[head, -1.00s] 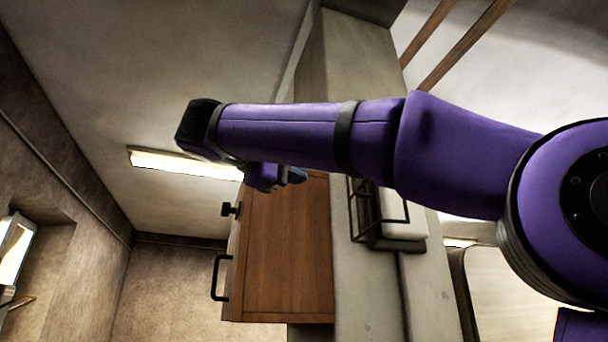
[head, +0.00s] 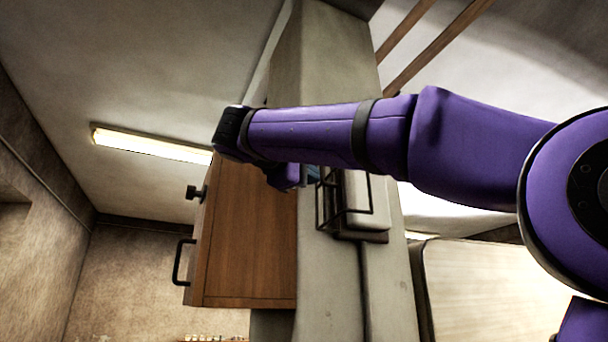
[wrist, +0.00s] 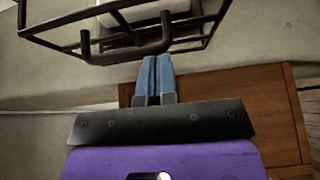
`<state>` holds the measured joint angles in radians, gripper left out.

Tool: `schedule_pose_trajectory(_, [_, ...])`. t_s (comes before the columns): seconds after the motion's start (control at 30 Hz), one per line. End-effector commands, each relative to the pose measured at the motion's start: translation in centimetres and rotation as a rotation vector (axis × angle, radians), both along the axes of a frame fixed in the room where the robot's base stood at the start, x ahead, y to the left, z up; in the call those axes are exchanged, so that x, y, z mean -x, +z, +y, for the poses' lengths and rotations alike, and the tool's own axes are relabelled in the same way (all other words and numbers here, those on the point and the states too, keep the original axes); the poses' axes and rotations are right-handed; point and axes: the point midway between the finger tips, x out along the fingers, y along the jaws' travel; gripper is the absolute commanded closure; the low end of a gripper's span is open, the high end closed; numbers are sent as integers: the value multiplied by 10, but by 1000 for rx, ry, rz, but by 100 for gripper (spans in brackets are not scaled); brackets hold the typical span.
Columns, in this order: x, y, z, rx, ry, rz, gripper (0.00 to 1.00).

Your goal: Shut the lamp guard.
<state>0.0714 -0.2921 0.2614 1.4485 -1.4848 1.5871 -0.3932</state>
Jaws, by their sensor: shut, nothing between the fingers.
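The lamp guard (head: 321,205) is a dark wire frame at the white lamp (head: 368,200) on the pale pillar. It stands out from the lamp on its left side, apparently open. In the wrist view the guard (wrist: 88,46) spans the top, with part of the lamp (wrist: 150,10) behind it. My gripper (head: 314,172) is at the guard's upper left in the head view, its fingertips partly hidden by my wrist. In the wrist view my gripper (wrist: 157,60) has its blue fingers together and empty, close to the guard's near bar. I cannot tell whether they touch.
A wooden cabinet (head: 245,240) with a black handle (head: 180,262) and a dark knob (head: 194,192) is left of the pillar (head: 325,290), below my wrist. A lit strip light (head: 150,144) is on the ceiling at left. A pale panel (head: 490,290) stands at lower right.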

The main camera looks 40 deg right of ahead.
Motion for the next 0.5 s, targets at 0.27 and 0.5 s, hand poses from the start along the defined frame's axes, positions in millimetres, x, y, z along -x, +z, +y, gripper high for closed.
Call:
schedule_pose_trajectory(0.27, [2, 0, 0, 0, 9, -1, 100])
schedule_pose_trajectory(0.5, [10, 0, -4, 0, 55, -2, 100])
